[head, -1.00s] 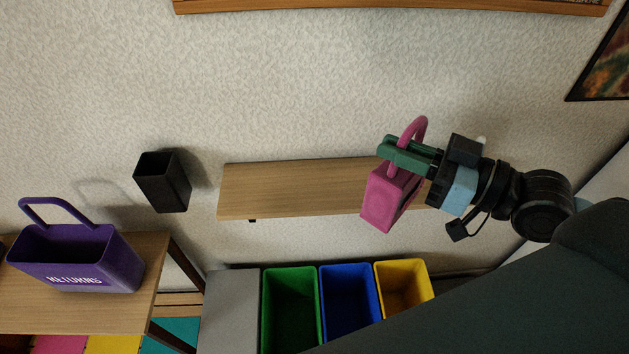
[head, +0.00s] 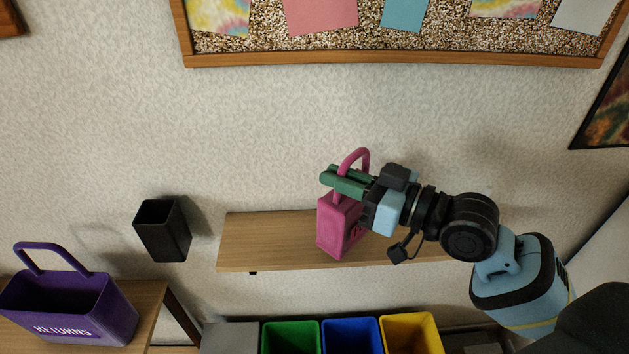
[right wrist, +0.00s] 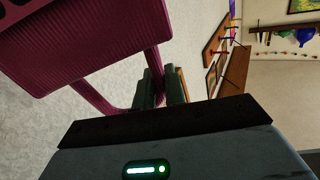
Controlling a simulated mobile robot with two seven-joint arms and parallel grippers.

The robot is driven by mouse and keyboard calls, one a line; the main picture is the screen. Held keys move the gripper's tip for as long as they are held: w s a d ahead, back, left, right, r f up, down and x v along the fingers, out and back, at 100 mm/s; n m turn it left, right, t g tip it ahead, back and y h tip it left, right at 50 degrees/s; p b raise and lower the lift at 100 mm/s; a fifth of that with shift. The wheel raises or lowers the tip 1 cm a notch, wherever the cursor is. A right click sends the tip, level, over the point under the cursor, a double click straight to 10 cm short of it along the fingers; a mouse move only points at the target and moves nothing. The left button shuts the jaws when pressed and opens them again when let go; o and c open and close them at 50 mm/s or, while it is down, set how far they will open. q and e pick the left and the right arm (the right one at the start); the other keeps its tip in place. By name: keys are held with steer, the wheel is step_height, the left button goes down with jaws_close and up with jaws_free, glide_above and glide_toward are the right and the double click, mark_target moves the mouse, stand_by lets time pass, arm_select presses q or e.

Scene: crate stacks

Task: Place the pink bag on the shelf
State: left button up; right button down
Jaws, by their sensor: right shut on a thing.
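The pink bag (head: 338,228) hangs from my right gripper (head: 347,181), whose green fingers are shut on its looped handle. In the head view the bag overlaps the wooden wall shelf (head: 270,240) near its middle; I cannot tell whether its bottom touches the board. In the right wrist view the bag (right wrist: 75,40) fills the upper left, with its handle running to the gripper fingers (right wrist: 160,88). My left gripper is not in view.
A black wall bin (head: 162,232) is left of the shelf. A purple bag (head: 70,310) stands on a wooden table at lower left. Green, blue and yellow bins (head: 352,338) stand below the shelf. A cork board (head: 400,60) hangs above. The shelf's left part is bare.

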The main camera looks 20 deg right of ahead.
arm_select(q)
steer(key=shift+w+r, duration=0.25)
arm_select(e)
steer(key=x, duration=0.4)
steer(key=shift+w+f, duration=0.2)
steer(key=shift+w, duration=0.2)
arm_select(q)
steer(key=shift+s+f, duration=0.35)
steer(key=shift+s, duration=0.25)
arm_select(e)
steer(key=f, duration=0.3)
steer(key=shift+w+a+f, duration=0.15)
steer(key=shift+w+f, duration=0.1)
steer(key=shift+f, duration=0.05)
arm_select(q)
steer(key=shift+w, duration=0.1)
arm_select(e)
steer(key=shift+f, duration=0.2)
steer(key=c, duration=1.6)
jaws_free()
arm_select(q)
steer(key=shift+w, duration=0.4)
arm_select(e)
steer(key=shift+o, duration=0.7)
